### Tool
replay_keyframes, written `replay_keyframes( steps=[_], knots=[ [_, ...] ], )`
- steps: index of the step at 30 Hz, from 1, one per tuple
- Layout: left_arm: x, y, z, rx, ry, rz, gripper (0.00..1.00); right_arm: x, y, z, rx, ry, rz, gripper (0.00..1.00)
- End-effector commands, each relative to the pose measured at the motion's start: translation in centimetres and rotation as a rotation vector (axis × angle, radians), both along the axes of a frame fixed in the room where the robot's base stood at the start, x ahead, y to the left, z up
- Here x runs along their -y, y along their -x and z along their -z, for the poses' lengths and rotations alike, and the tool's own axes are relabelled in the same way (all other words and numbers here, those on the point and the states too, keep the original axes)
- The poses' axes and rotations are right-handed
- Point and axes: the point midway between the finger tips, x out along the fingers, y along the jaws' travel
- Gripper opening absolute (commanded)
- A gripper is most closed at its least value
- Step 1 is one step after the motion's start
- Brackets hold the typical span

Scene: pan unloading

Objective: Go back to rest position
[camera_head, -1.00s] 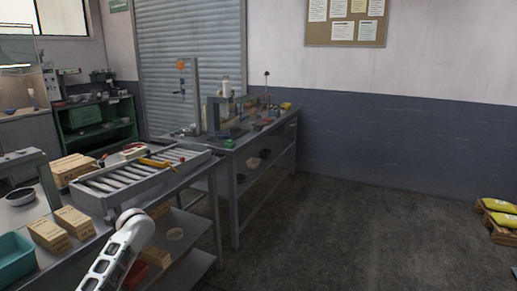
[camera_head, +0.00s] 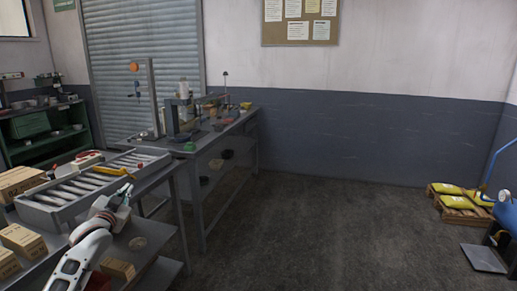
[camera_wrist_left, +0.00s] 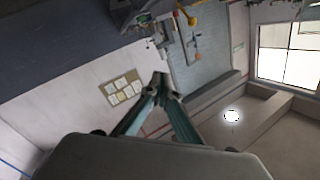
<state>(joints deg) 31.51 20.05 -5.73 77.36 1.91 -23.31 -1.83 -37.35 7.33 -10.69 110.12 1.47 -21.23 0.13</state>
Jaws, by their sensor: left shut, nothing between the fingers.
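My left gripper (camera_head: 118,196) is at the lower left of the head view, at the end of the white arm, over the near edge of the workbench. In the left wrist view its fingers (camera_wrist_left: 160,82) come together at the tips with nothing between them, so it is shut and empty. That wrist view looks out over the room, tilted, with wall and shutter behind the fingers. My right gripper is not in view.
A roller tray (camera_head: 50,212) lies on the bench beside the left arm, with cardboard boxes (camera_head: 22,240) at the left. A second bench (camera_head: 225,128) stands beyond. Yellow bags on a pallet (camera_head: 459,204) lie at the right. The middle floor is clear.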

Motion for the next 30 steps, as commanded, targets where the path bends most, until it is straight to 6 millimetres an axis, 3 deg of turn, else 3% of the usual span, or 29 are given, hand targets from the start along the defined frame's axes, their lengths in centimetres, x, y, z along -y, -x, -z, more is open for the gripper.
replay_keyframes(
  steps=[1, 3, 8, 14, 18, 21, 27, 30],
  knots=[
    [0.5, -0.1, -1.0, 0.047, 0.056, 0.019, 0.0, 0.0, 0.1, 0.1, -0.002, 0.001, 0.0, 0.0],
    [1.8, 1.3, 2.7, 0.001, 0.054, 0.032, 0.0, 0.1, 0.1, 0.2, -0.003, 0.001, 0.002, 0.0],
    [4.4, 4.2, 8.6, -0.065, 0.066, 0.063, 0.0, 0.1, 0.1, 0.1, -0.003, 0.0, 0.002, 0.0],
    [8.6, 10.5, 17.6, -0.174, 0.099, 0.111, 0.0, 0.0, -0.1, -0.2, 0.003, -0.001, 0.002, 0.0],
    [12.3, 17.4, 24.6, -0.273, 0.14, 0.148, 0.0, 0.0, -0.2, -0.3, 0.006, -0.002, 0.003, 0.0],
    [14.9, 22.9, 28.8, -0.342, 0.177, 0.169, 0.0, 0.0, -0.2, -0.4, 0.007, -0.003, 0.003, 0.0],
    [19.2, 34.5, 34.8, -0.476, 0.257, 0.194, 0.0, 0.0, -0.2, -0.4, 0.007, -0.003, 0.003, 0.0],
    [20.9, 39.8, 36.5, -0.535, 0.296, 0.198, 0.0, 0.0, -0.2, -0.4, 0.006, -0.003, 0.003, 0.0]
  ],
)
